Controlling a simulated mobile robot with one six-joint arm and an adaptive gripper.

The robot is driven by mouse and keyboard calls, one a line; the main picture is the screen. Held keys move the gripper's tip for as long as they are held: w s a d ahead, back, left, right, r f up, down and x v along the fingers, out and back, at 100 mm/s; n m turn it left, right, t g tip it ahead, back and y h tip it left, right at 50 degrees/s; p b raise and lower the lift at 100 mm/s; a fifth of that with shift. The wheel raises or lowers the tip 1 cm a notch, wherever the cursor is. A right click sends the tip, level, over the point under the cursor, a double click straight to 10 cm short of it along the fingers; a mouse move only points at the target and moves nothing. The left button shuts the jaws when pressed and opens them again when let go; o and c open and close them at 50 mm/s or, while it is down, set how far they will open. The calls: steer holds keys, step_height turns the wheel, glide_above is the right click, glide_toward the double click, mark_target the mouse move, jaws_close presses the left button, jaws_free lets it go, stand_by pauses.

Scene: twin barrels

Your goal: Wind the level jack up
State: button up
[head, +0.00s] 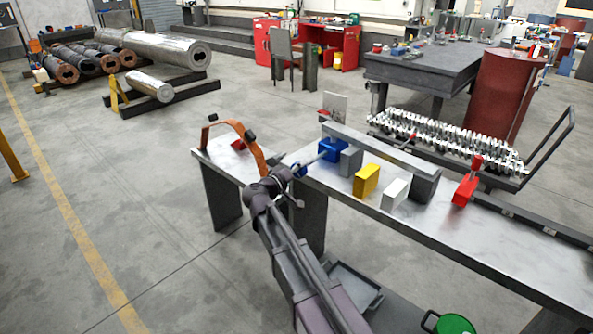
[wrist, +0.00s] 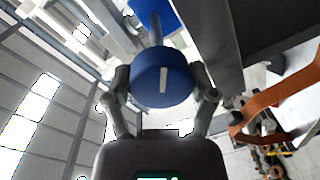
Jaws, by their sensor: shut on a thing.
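The blue level jack (head: 331,148) stands on the metal bench near its left part, beside a grey block. A shaft runs from it toward my arm and ends in a round blue knob (wrist: 162,80) with a white mark on its face. My gripper (head: 292,178) is shut on this knob, one finger on each side in the wrist view. A long grey beam (head: 385,152) lies above the jack's side and a dark grey block (head: 426,184) at its right end. I cannot tell whether the jack touches the beam.
A yellow block (head: 367,181) and a white block (head: 395,194) stand in front of the beam. A red clamp-like tool (head: 466,188) stands further right. An orange curved piece (head: 245,137) rises from the bench's left end, close to my gripper.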

steer(key=m, duration=0.5)
steer(key=shift+w+t, duration=0.1)
steer(key=shift+t, duration=0.2)
steer(key=m+b, duration=0.1)
steer(key=m, duration=0.3)
steer(key=shift+m, duration=0.4)
steer(key=o, duration=1)
steer(key=shift+f, duration=0.1)
steer(key=shift+o, duration=0.2)
steer(key=shift+s+a, duration=0.1)
steer(key=shift+s, duration=0.1)
steer(key=v, duration=1.1)
steer(key=shift+s+a, duration=0.2)
steer(key=shift+s, duration=0.1)
